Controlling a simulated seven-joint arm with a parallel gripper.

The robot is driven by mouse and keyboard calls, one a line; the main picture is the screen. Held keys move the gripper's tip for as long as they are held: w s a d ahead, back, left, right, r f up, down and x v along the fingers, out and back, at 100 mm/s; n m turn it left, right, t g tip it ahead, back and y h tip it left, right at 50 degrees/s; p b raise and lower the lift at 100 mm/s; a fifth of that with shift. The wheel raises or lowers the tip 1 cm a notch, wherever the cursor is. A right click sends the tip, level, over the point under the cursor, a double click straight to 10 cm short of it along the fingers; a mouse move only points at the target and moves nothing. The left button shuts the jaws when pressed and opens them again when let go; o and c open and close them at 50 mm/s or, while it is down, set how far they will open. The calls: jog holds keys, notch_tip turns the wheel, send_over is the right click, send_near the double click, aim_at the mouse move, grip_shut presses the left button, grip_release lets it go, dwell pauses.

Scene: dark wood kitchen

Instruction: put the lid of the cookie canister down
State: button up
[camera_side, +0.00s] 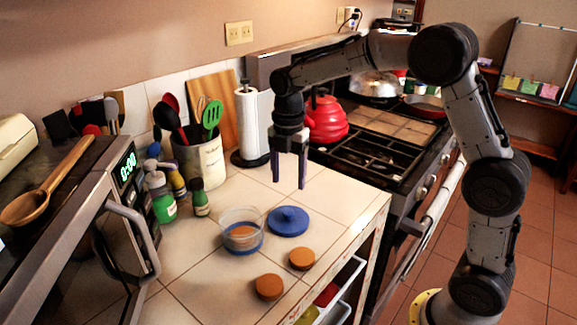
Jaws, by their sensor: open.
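The blue lid (288,221) with a small knob on top lies flat on the tiled counter. The cookie canister (241,239), a clear round container with a blue base, stands open just left of the lid, with something orange-brown inside. Two round orange-brown cookies lie in front of them, one nearer the lid (302,259) and one nearer the counter's front (269,287). My gripper (289,184) points down with its fingers apart and empty. It hangs in the air above and behind the lid, not touching it.
A utensil crock (201,160), small bottles (162,205) and a paper towel roll (249,122) stand along the wall. A microwave (120,190) is at left. The stove with a red kettle (326,120) is at right. Counter tiles left of the cookies are clear.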

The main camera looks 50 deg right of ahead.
jog(key=s+a+r+m+t, duration=0.1)
jog(key=s+r+m+t, duration=0.2)
jog(key=s+r+m, duration=0.75)
jog(key=s+a+f+m+t, duration=0.1)
jog(key=s+f+m, duration=0.3)
jog(key=s+m, duration=0.6)
jog(key=s+t, duration=0.1)
jog(key=s, duration=0.5)
jog(key=shift+f+t, duration=0.3)
jog(key=shift+m, duration=0.25)
